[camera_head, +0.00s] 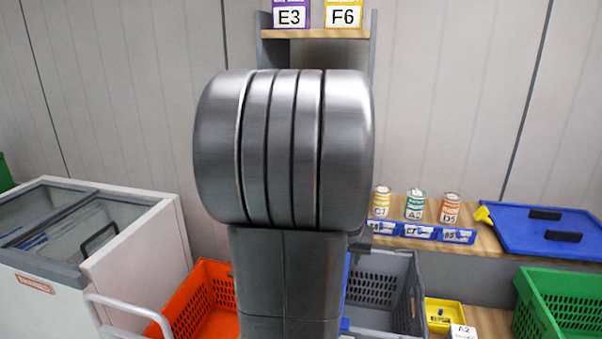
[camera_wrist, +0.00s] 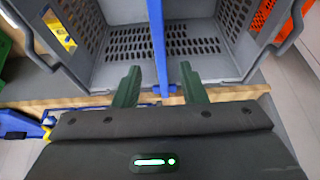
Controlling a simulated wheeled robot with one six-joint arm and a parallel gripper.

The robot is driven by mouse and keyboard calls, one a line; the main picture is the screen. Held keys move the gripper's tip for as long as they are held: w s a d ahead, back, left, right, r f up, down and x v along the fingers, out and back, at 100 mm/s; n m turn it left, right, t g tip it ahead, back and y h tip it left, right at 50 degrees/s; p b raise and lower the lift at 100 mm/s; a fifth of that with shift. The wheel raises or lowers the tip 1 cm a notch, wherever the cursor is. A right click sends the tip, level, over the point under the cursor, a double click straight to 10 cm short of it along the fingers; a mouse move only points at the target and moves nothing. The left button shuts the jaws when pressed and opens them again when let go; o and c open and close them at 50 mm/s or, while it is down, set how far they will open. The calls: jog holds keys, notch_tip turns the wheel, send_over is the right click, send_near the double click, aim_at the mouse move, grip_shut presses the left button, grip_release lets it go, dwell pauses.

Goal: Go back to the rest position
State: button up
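My gripper (camera_wrist: 160,82) shows in the wrist view, with its two dark green fingers apart. A blue upright strip (camera_wrist: 157,45) appears between and beyond the fingers, and I see no contact with it. The gripper faces a grey crate (camera_wrist: 228,68) with slotted walls. In the head view my arm fills the middle and hides the gripper. The grey crate also shows there (camera_head: 402,270), partly behind my arm. No object is visible in the gripper's grasp.
An orange tote (camera_head: 208,283) stands left of the grey crate, beside a white glass-topped freezer (camera_head: 150,235). A green crate (camera_head: 567,282) and a small yellow bin (camera_head: 446,304) are at right. Cans (camera_head: 415,205) and a blue lid (camera_head: 540,220) are on a wooden shelf behind.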

jog(key=x, duration=0.9)
jog(key=shift+f, duration=0.4)
jog(key=shift+f+b, duration=0.4)
jog(key=shift+b, duration=0.1)
jog(key=shift+r, duration=0.1)
